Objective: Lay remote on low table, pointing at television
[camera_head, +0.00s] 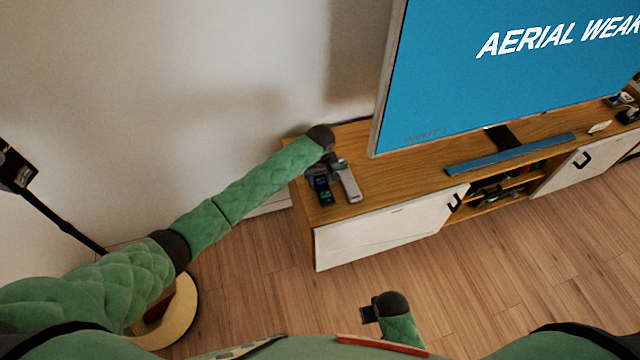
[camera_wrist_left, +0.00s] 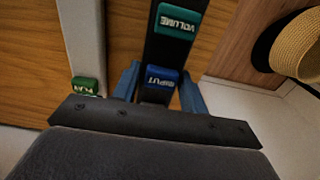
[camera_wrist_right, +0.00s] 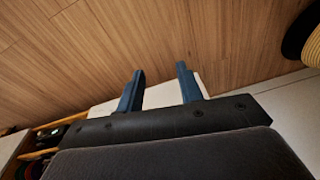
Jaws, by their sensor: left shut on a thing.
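A dark remote (camera_head: 323,191) is at the left end of the wooden television cabinet (camera_head: 385,178). In the left wrist view the dark remote (camera_wrist_left: 172,48) has a green VOLUME button and a blue INPUT button. My left gripper (camera_head: 321,175) is shut on it, a finger on each side. Whether the remote still touches the cabinet top I cannot tell. A grey remote (camera_head: 348,182) with a green PLAY button lies close beside it. The television (camera_head: 500,75) stands on the cabinet. My right gripper (camera_wrist_right: 160,78) is open and empty above the floor. I cannot make out a separate low table.
A blue bar (camera_head: 510,153) lies in front of the television. The cabinet has white doors and an open shelf (camera_head: 500,188) with small items. A dark stand (camera_head: 60,218) is at the left. A round straw-coloured thing (camera_head: 180,315) is beside my left arm. The wooden floor ahead is clear.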

